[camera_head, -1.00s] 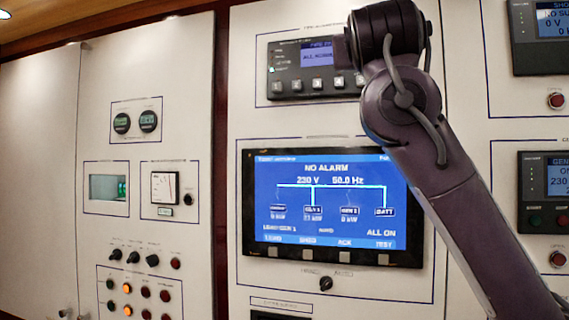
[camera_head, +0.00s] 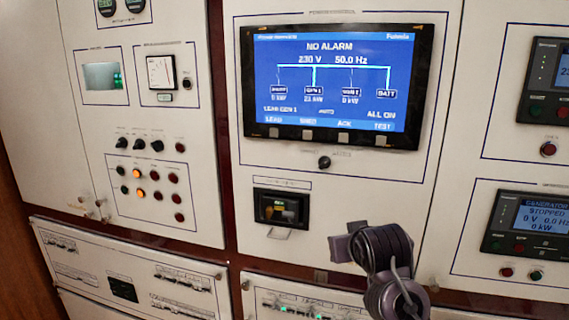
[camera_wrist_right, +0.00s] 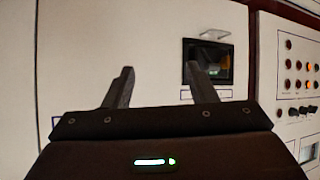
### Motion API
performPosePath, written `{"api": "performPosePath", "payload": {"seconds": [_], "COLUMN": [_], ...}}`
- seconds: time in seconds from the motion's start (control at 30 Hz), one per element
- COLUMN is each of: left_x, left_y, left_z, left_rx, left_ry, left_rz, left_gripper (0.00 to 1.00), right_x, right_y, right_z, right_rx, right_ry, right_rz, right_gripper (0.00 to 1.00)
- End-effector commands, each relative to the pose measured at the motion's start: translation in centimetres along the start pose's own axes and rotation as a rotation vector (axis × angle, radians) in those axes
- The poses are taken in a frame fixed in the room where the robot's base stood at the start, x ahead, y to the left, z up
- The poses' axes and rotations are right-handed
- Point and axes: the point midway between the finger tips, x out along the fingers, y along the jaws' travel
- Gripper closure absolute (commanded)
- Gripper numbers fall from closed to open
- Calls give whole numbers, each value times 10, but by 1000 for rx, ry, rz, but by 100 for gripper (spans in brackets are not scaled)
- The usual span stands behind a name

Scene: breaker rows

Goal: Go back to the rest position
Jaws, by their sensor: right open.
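My right arm (camera_head: 385,270) comes up from the bottom of the head view, in front of the lower middle panel. Behind the fingers is a plain white panel face. A small dark recessed window (camera_head: 281,208) is up and left of the arm's end in the head view. It also shows behind the right-hand finger in the wrist view (camera_wrist_right: 222,62). My left gripper is not in view.
A large blue screen (camera_head: 335,85) reads "NO ALARM", with a knob (camera_head: 324,162) below it. Switches and lit buttons (camera_head: 140,193) are at left. Breaker rows (camera_head: 170,285) run along the bottom. A generator display (camera_head: 540,222) is at right.

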Motion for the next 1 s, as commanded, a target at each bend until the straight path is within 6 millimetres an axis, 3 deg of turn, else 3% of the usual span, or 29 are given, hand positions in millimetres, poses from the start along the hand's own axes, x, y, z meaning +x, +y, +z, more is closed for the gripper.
{"api": "performPosePath", "payload": {"seconds": [0.03,0.1,0.3,0.4,0.6,0.97,1.0], "left_x": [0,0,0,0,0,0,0], "left_y": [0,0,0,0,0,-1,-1], "left_z": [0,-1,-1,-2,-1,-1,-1], "left_rx": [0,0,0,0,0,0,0], "left_ry": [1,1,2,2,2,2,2], "left_rz": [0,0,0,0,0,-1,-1], "left_gripper": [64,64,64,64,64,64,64], "right_x": [4,4,-19,-38,-72,-122,-119], "right_y": [-1,-1,0,2,6,10,10], "right_z": [38,84,205,253,313,374,381], "right_rx": [3,2,-1,-4,-13,-33,-35], "right_ry": [-57,-126,-321,-406,-523,-667,-676], "right_rz": [-13,-28,-59,-69,-78,-86,-87], "right_gripper": [49,49,49,49,49,49,49]}}
